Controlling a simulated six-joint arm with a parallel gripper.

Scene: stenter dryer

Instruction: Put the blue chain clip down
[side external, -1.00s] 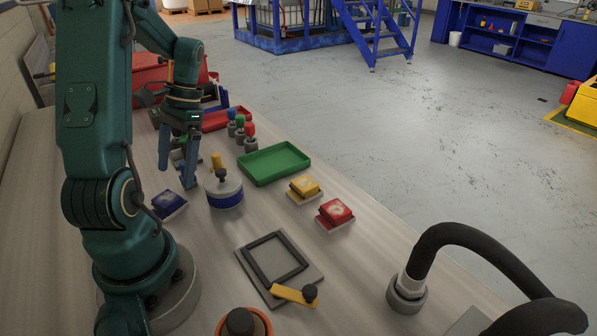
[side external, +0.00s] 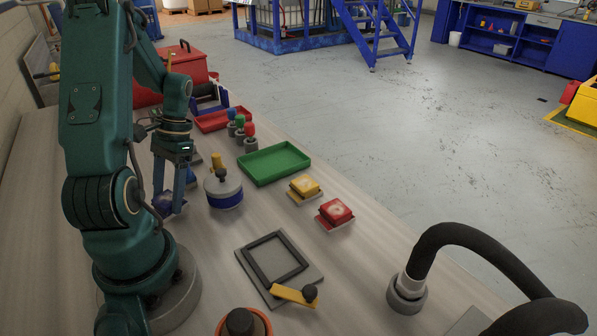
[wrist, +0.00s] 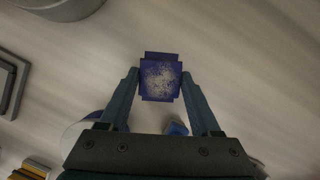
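The blue chain clip (wrist: 161,80) is a blue-purple block with a speckled pale top, between and just ahead of my fingertips in the wrist view. In the side view my gripper (side external: 172,208) points down over the clip's place at the left of the bench and partly hides the clip (side external: 161,203). The height of the fingertips above the bench is unclear.
A blue-banded round drum (side external: 224,189) stands close right of my gripper. A yellow block (side external: 305,186) and a red block (side external: 336,212) sit on grey plates farther right. A green tray (side external: 274,163) lies behind. A small blue object (wrist: 177,128) is near the clip.

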